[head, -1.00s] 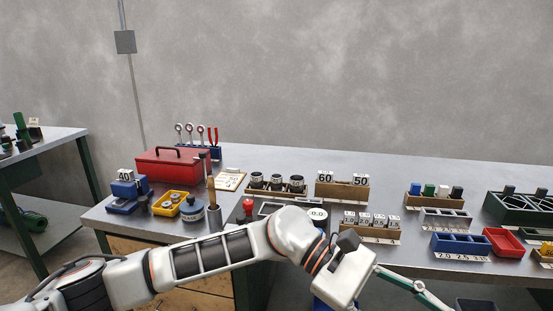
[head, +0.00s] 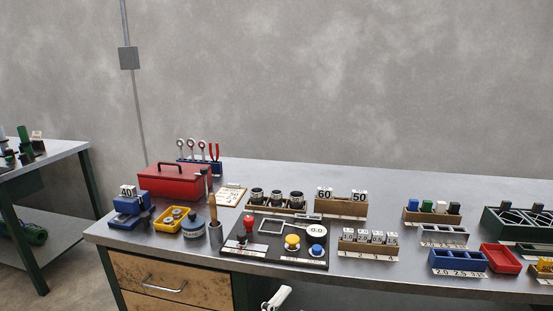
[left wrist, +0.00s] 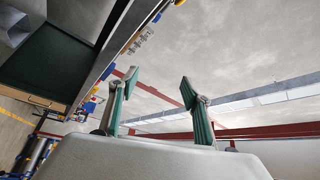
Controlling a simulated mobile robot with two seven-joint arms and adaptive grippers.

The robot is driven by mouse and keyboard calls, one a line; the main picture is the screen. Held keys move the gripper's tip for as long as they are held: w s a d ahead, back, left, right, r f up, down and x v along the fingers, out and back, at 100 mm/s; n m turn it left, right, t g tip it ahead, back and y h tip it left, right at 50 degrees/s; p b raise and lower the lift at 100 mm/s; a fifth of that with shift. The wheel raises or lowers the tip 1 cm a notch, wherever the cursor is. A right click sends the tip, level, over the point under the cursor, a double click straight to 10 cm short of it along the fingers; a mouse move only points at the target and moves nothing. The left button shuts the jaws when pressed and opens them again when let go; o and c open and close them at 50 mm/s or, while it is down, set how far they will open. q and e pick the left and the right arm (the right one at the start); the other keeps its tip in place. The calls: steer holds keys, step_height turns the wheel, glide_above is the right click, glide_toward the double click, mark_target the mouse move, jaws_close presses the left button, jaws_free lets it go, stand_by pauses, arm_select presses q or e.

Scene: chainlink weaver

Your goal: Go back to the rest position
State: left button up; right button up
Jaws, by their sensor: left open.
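My left gripper (left wrist: 155,100) shows in the left wrist view with its two green fingers spread apart and nothing between them. Beyond the fingers are the grey wall and red and white overhead beams. In the head view the left gripper is out of sight; only a small white piece of my arm shows at the bottom edge, below the workbench (head: 260,170) front. My right gripper is in neither view.
On the bench stand a black control panel (head: 262,254) with knobs, a red toolbox (head: 172,184), a yellow tray (head: 165,222), a blue block holder (head: 458,264) and a red bin (head: 500,259). A second table (head: 50,152) stands at the left.

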arm_select(q)
steer(key=s+a+f+n+g+y, duration=0.1)
steer(key=s+a+f+n+y, duration=0.2)
steer(key=a+f+n, duration=0.4)
steer(key=s+a+f+n+y, duration=0.25)
steer(key=a+f+y, duration=0.2)
steer(key=f, duration=0.35)
steer(key=s+a+f+n+g+y+p, duration=0.1)
steer(key=s+a+f+n+g+y, duration=0.2)
steer(key=s+a+f, duration=0.8)
steer(key=s+f+n+g, duration=0.1)
steer(key=s+n+g, duration=0.1)
steer(key=n, duration=0.1)
steer(key=shift+s+a+f, duration=0.2)
steer(key=shift+a+f, duration=0.1)
